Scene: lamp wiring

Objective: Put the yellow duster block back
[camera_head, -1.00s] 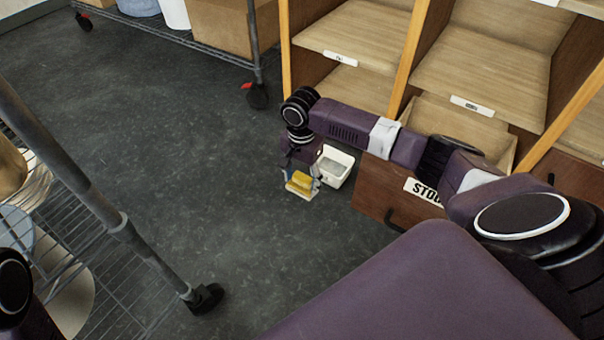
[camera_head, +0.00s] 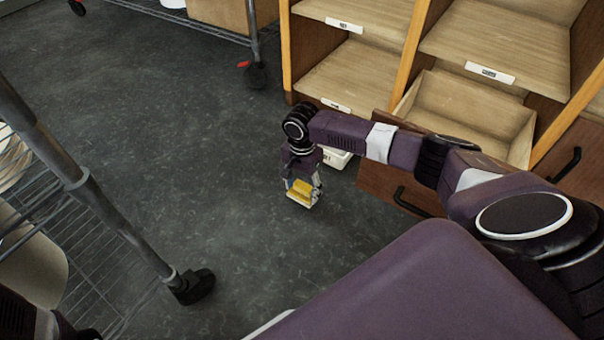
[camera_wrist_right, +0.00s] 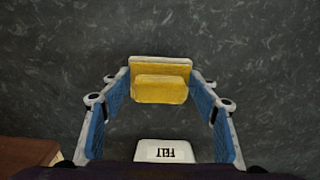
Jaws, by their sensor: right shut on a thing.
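The yellow duster block (camera_head: 301,189), with a pale strip along one side, is held in my right gripper (camera_head: 303,184) above the dark floor. In the right wrist view the block (camera_wrist_right: 160,90) sits between the tips of the two blue-padded fingers, which are shut on it. My left gripper is not in view.
A wooden shelf unit (camera_head: 365,77) with label strips stands at the back right. An open wooden drawer (camera_head: 471,110) lies beyond my right arm. A wire rack with a grey post (camera_head: 125,233) and black caster is on the left. The floor (camera_head: 190,130) between is clear.

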